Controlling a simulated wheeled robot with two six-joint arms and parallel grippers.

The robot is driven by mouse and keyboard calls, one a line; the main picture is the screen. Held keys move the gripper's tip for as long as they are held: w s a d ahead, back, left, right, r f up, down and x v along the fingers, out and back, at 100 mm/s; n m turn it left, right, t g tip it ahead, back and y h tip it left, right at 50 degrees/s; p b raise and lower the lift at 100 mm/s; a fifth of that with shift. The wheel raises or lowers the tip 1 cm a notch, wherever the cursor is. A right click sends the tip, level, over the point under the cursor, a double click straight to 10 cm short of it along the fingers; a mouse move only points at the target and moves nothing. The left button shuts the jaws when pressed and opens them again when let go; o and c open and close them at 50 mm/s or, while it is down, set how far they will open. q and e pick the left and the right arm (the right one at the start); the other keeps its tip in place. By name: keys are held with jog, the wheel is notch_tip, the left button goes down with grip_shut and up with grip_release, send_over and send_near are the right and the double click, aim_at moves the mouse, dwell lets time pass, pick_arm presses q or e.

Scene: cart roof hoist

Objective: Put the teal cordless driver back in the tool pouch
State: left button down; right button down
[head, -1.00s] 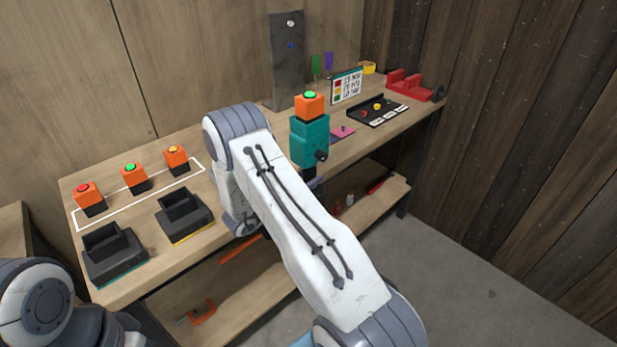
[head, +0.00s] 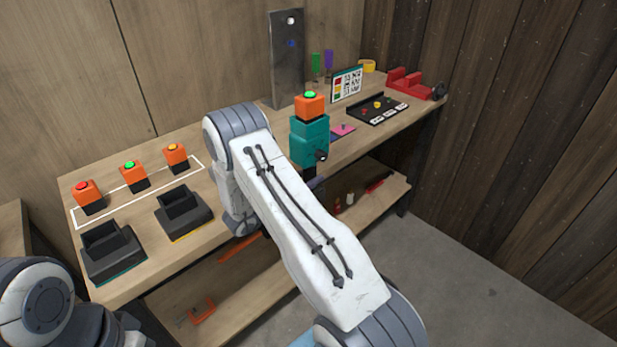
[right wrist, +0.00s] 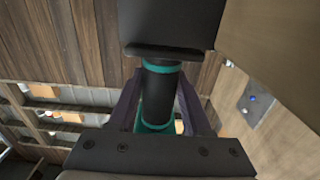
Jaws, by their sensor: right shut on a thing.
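My right gripper (head: 314,186) is below the teal body, mostly hidden by my own forearm. In the right wrist view, its two fingers (right wrist: 160,110) are shut around the driver's black grip (right wrist: 158,95), which has teal rings; a dark block hides what is above. My left arm shows at lower left, but its gripper is out of view. I cannot make out a tool pouch.
The wooden bench (head: 150,270) holds several orange blocks with lights, black cradles (head: 184,212), a small chart (head: 347,84), a black tray (head: 377,108) and a red holder (head: 408,84). A grey panel (head: 288,60) stands behind. A lower shelf (head: 255,285) holds small items.

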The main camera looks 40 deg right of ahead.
jog(key=shift+f, duration=0.2)
jog(key=shift+c, duration=1.9)
grip_release()
jog(key=shift+o, duration=0.6)
jog(key=shift+f, duration=0.15)
jog(key=a+b, duration=0.2)
jog(key=a, duration=0.8)
jog(key=shift+s+a+b, duration=0.25)
jog(key=shift+s+b, duration=0.05)
jog(key=shift+s, duration=0.1)
